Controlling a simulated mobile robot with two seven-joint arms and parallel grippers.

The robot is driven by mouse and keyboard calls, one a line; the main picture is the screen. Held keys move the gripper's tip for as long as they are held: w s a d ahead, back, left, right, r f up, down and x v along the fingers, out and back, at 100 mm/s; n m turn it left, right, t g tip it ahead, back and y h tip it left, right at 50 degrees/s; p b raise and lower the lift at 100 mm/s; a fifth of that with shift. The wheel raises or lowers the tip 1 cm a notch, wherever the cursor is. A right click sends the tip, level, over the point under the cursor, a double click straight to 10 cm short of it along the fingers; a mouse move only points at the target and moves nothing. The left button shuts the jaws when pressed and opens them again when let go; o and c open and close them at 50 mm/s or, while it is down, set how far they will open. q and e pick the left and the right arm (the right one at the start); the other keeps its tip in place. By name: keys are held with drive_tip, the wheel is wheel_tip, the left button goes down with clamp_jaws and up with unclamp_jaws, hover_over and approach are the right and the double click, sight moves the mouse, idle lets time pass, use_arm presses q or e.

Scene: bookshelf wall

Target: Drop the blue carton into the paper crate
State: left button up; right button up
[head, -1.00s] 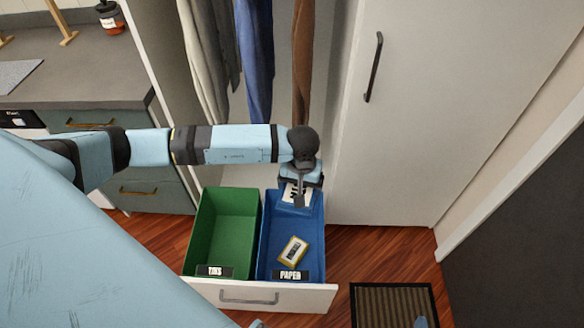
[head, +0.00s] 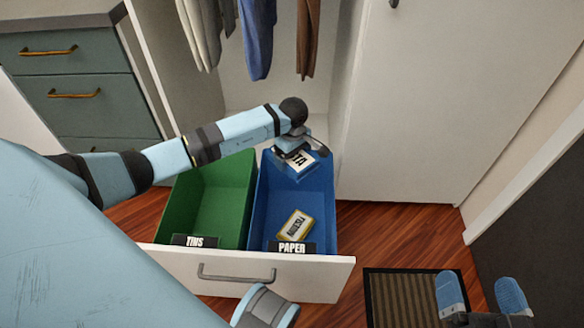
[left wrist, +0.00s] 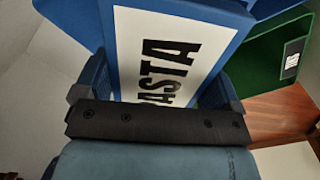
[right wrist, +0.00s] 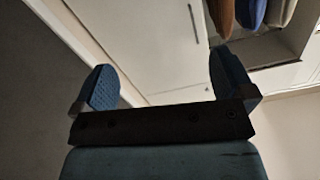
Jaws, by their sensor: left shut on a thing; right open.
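The blue carton (head: 303,166), with a white label, is held by my left gripper (head: 297,150) over the far end of the blue paper crate (head: 275,202). In the left wrist view the carton (left wrist: 215,12) fills the space between the fingers, its label ending in "ASTA". How far the carton is above the crate floor I cannot tell. The crate carries a "PAPER" label and has a yellow and white box (head: 295,225) lying in it. My right gripper (head: 482,295) is open and empty over the floor at lower right, also seen in the right wrist view (right wrist: 163,85).
Clothes (head: 257,35) hang behind. A tall white door (head: 430,100) is at the right, and a striped mat (head: 400,297) lies on the wooden floor.

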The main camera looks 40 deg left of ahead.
use_arm(q)
drive_tip(key=shift+w+a+f+b, duration=0.1)
drive_tip(key=shift+a+f+b, duration=0.15)
drive_tip(key=shift+f, duration=0.55)
drive_tip(key=shift+f+b, duration=0.4)
drive_tip(key=shift+f, duration=0.05)
wheel_tip(320, 180, down, 5)
drive_tip(key=b, duration=0.3)
drive_tip(key=shift+r, duration=0.1)
use_arm(e)
drive_tip(key=f, duration=0.1)
drive_tip(key=n, duration=0.1)
drive_tip(key=w+f+n, duration=0.1)
drive_tip(key=shift+d+f, duration=0.25)
drive_tip(key=shift+f, duration=0.1)
